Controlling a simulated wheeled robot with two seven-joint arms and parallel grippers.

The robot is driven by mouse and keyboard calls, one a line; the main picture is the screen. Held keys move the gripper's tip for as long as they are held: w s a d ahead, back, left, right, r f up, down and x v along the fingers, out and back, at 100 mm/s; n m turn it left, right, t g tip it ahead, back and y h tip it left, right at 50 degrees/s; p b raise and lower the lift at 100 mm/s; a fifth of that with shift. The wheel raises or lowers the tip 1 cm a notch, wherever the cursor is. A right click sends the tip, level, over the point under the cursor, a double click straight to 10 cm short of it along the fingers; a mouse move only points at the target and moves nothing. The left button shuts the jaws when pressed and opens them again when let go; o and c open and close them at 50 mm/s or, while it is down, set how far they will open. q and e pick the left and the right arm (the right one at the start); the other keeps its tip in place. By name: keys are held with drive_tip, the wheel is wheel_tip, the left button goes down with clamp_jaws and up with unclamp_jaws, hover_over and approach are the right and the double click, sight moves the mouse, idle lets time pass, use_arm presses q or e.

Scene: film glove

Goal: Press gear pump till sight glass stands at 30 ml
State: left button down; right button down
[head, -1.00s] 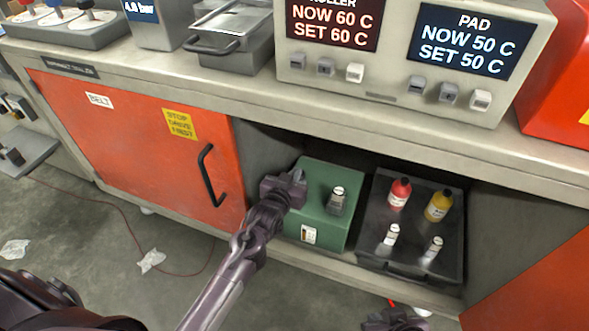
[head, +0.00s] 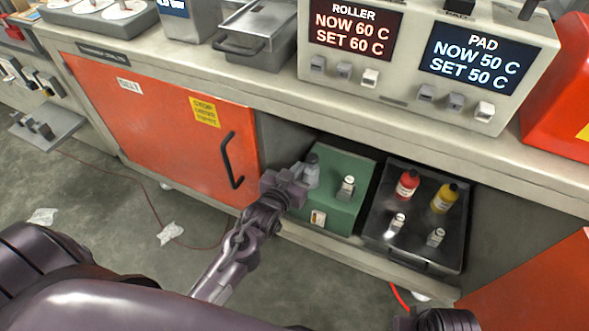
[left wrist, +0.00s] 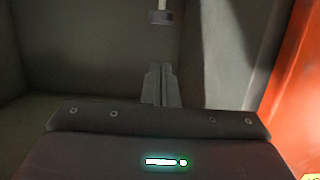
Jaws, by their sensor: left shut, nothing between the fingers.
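A green box (head: 335,205) sits low in the open bay, with a white label on its front. A small white-tipped fitting (head: 346,187) stands on its top. A grey upright piece with a dark cap (head: 312,168) shows at its left; I cannot tell whether it is pump or sight glass. No ml reading is legible. My left gripper (head: 297,184) is shut and empty at the box's left side, partly in front of it. Its shut fingers (left wrist: 161,85) point into the grey bay in the left wrist view. A dark part of my right arm shows at the bottom edge; its fingers are unclear.
Right of the box, a dark tray (head: 440,258) holds a red bottle (head: 407,184), a yellow bottle (head: 443,198) and two small white-topped items. An orange door (head: 165,130) is at left. The counter (head: 270,92) overhangs the bay.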

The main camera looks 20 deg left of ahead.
use_arm(q)
drive_tip(key=shift+v, duration=0.95)
